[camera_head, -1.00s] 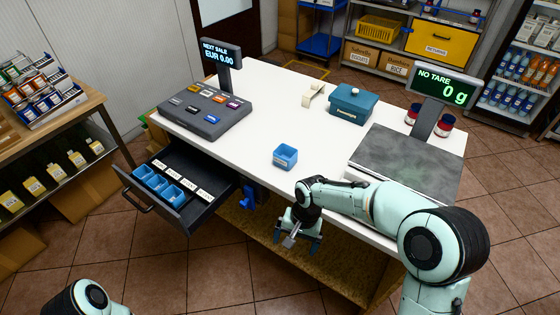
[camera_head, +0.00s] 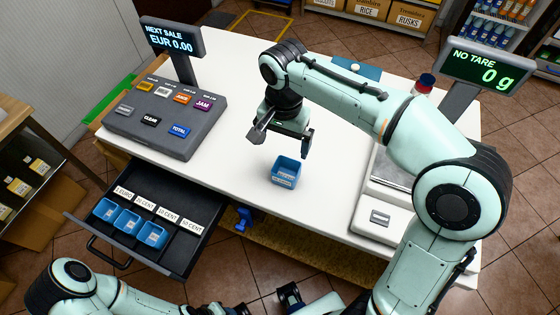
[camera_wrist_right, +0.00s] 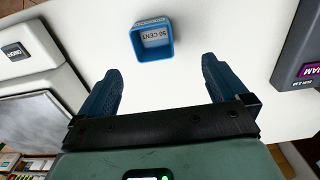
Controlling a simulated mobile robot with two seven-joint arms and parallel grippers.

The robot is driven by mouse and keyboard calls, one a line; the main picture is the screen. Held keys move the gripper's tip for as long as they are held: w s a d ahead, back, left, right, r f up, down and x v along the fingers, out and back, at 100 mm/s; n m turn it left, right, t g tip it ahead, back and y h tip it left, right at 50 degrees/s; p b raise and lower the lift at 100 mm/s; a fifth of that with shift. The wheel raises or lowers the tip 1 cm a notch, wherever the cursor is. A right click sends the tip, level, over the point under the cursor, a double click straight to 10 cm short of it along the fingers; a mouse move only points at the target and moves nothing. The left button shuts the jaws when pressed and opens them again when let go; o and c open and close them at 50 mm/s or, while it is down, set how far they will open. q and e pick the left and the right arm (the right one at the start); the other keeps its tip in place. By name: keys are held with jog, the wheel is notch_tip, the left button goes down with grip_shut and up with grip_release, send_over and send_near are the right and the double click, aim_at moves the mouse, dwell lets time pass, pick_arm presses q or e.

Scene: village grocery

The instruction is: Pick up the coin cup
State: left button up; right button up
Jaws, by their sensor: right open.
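The coin cup (camera_head: 286,172) is a small blue square open-topped cup standing upright on the white counter, near its front edge. My right gripper (camera_head: 283,139) is open above the counter, just behind and above the cup in the head view. Its two blue fingers (camera_wrist_right: 161,72) are spread apart, with the cup beyond the tips and not touched. My left gripper (camera_head: 291,298) shows only partly at the bottom edge, and its jaws are unclear.
The scale (camera_head: 381,218) is right of the cup. The counter around the cup is clear.

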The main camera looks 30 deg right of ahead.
jog(key=b, duration=0.1)
send_near(286, 171)
jog(key=shift+s+a+f, duration=0.5)
jog(key=shift+s+a, duration=0.1)
jog(key=shift+s, duration=0.05)
jog(key=shift+s+d+f+b, duration=0.1)
jog(key=shift+f+b, duration=0.15)
jog(key=shift+f, duration=1.25)
jog(key=shift+s+d+f+b, duration=0.1)
jog(key=shift+f+b, duration=0.1)
jog(key=shift+f, duration=1.3)
pick_arm(q)
jog(key=shift+s+f, duration=0.25)
jog(key=shift+f, duration=0.3)
jog(key=shift+s+f, duration=0.25)
jog(key=shift+f, duration=0.25)
pick_arm(e)
jog(key=shift+c, duration=0.3)
jog(key=c, duration=1)
